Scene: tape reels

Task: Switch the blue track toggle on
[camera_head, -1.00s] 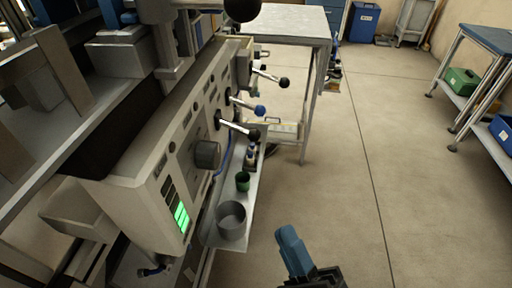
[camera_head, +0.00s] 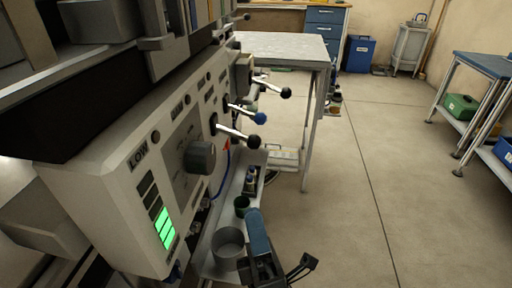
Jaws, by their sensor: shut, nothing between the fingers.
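The blue track toggle is a metal lever with a blue ball knob (camera_head: 260,118). It sticks out to the right from the front of the grey machine panel (camera_head: 105,185), tilted slightly downward. It sits between two similar levers with black knobs, one behind it (camera_head: 286,92) and one nearer (camera_head: 253,142). My gripper (camera_head: 304,265) shows at the bottom centre, dark, beside the blue part of my arm. It is shut and empty, below and well apart from the blue knob.
A round dark dial (camera_head: 200,157) and green lit bars (camera_head: 164,228) are on the panel. A grey table (camera_head: 275,46) stands behind; open floor lies to the right.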

